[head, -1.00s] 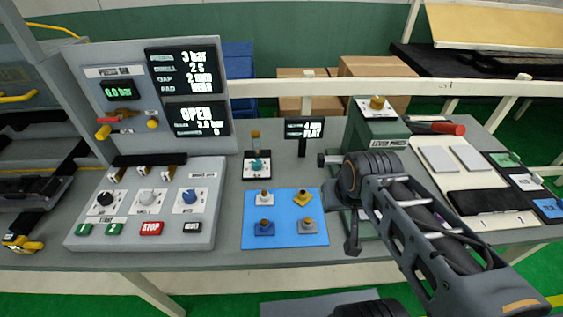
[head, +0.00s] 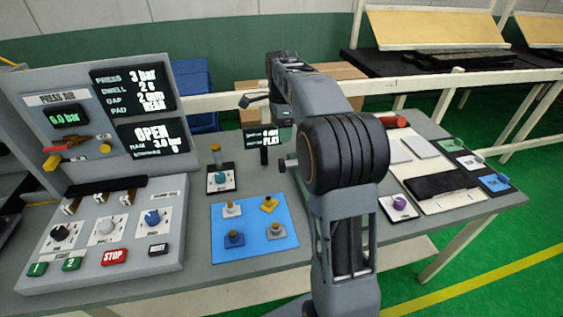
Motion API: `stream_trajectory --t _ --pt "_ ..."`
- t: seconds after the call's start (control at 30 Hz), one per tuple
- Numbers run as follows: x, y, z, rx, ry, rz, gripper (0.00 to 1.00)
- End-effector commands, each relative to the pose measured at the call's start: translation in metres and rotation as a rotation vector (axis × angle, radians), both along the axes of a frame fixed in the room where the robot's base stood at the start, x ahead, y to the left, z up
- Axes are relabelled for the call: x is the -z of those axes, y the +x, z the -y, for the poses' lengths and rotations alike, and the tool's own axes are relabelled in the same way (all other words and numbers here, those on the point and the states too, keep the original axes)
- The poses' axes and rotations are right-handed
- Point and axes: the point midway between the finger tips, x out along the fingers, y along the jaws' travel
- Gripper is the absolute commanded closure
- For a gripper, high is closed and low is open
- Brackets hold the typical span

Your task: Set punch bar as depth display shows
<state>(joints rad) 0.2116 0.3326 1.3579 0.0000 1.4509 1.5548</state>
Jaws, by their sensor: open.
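The small black depth display (head: 262,138) stands on a post at the middle of the bench. Its small text seems to show a mm figure over FLAT, partly blurred. I cannot make out a punch bar. My gripper (head: 284,122) is at the far end of my raised arm, near and above the display; its fingers are small and partly hidden. It is open, and I see nothing held.
A blue mat (head: 250,251) holds several small pieces with brass or grey tops. A teal knob (head: 220,178) stands behind it. The control console (head: 110,262) is at left. A purple knob (head: 400,203) and a pale board with grey plates (head: 424,147) are at right.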

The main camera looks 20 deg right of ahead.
Motion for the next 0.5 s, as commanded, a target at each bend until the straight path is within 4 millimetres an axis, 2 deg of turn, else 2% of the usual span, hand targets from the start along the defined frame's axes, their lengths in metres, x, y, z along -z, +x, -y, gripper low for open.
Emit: stream_trajectory --t 0.5 --pt "0.093 0.000 0.000 0.005 0.001 -0.004 0.38"
